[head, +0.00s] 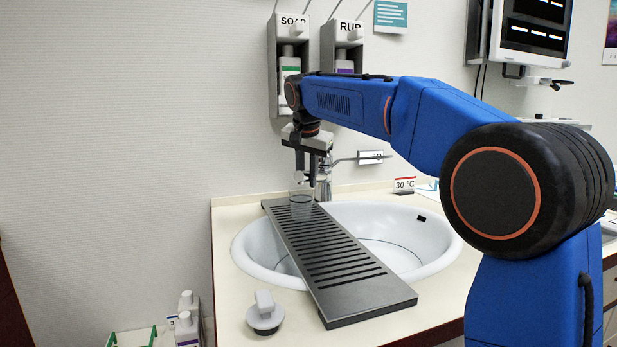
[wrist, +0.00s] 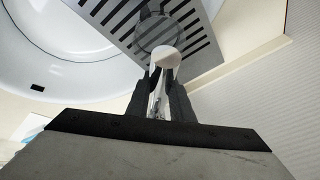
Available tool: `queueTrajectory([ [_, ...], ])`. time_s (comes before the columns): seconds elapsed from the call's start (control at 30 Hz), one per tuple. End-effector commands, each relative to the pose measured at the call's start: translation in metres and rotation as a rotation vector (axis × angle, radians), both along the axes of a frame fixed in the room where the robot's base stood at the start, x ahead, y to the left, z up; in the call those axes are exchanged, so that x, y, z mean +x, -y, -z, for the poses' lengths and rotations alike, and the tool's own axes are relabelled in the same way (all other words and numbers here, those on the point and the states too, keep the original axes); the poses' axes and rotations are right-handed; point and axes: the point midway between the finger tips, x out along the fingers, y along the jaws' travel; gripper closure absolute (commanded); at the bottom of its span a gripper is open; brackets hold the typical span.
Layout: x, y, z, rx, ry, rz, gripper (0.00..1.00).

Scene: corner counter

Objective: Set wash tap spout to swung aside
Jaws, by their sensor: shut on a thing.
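The wash tap (head: 324,190) stands at the back of the basin, and its chrome body is partly hidden behind my gripper. My gripper (head: 307,172) points down at the tap from above. In the wrist view my gripper (wrist: 161,88) is shut on the chrome tap spout (wrist: 158,104), with a finger on each side. The spout's round pale end (wrist: 167,58) shows beyond the fingertips. A clear glass (head: 301,205) stands on the slatted rack below the spout; it also shows in the wrist view (wrist: 150,27), partly covered by the spout end.
A dark slatted rack (head: 345,270) lies across the white round basin (head: 262,243). A grey plug (head: 265,312) sits on the counter at front left. SOAP (head: 288,50) and RUB (head: 347,55) dispensers hang on the wall close above my gripper. A 30 °C sign (head: 404,184) stands right of the tap.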

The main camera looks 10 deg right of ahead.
Motion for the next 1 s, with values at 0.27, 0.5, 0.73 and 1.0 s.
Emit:
queueTrajectory([
  [0.27,0.001,-0.002,-0.001,0.003,0.005,-0.002,0.61],
  [0.5,0.001,-0.001,-0.001,0.002,0.003,-0.002,0.61],
  [0.73,-0.006,-0.002,-0.016,0.002,0.006,-0.003,0.61],
  [1.0,-0.026,-0.005,-0.061,0.003,0.005,-0.003,0.61],
])
